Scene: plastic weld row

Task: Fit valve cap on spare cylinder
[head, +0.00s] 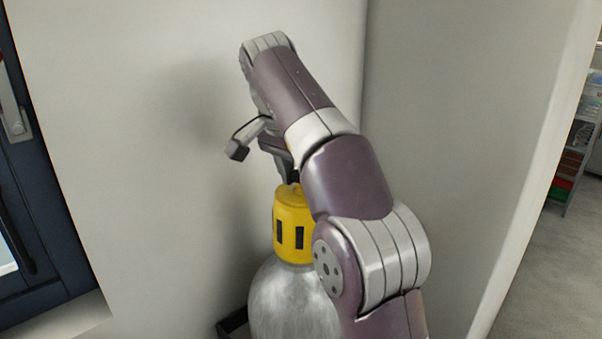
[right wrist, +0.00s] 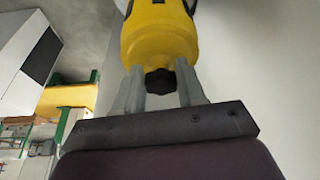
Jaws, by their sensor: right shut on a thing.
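The yellow valve cap (head: 293,222), with dark slots in its side, sits upright at the top of the grey spare cylinder (head: 288,298) in the head view. Whether it is seated or only resting there I cannot tell. My right gripper (head: 290,178) comes down from above and is shut on the cap's top. In the right wrist view the cap (right wrist: 158,45) lies beyond the fingers of my right gripper (right wrist: 160,88), with a dark knob between them. My arm hides the right side of the cap and cylinder. My left gripper is not in view.
A pale wall (head: 150,130) stands close behind and left of the cylinder, meeting another wall in a corner. A dark bracket (head: 234,322) is at the cylinder's lower left. A dark-framed door or window (head: 45,230) is at far left. Shelves (head: 575,160) stand far right.

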